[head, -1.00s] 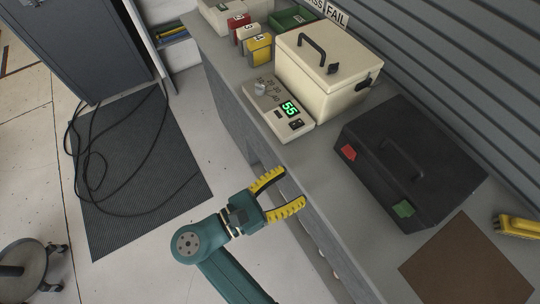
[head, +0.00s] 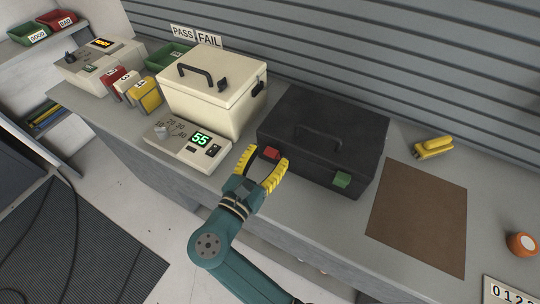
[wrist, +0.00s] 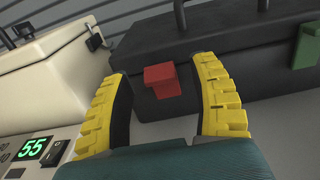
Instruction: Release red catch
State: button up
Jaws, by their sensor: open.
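The red catch (head: 271,153) is on the front of a black case (head: 318,113), near its left end. In the wrist view the red catch (wrist: 162,81) shows between my two yellow fingers, farther off, with no visible contact. My gripper (head: 264,162) is open and empty, in front of the case and pointing at the catch. A green catch (head: 341,180) is on the right part of the same front; it also shows at the right edge of the wrist view (wrist: 306,47). The case lid looks shut.
A cream box (head: 212,90) and a control panel reading 55 (head: 187,141) stand left of the case. A brown mat (head: 418,217), a yellow tool (head: 433,147) and an orange round object (head: 521,244) lie right. A grey slatted wall (head: 400,50) is behind.

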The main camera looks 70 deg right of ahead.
jog(key=shift+s+d, duration=0.1)
jog(key=shift+d, duration=0.55)
grip_shut()
jog(key=shift+a+f+h+b, duration=0.4)
jog(key=shift+f+h, duration=0.1)
jog(key=shift+h, duration=0.5)
jog(key=shift+a+g+h, duration=0.15)
jog(key=shift+g+h, duration=0.15)
jog(key=shift+h, duration=0.3)
grip_release()
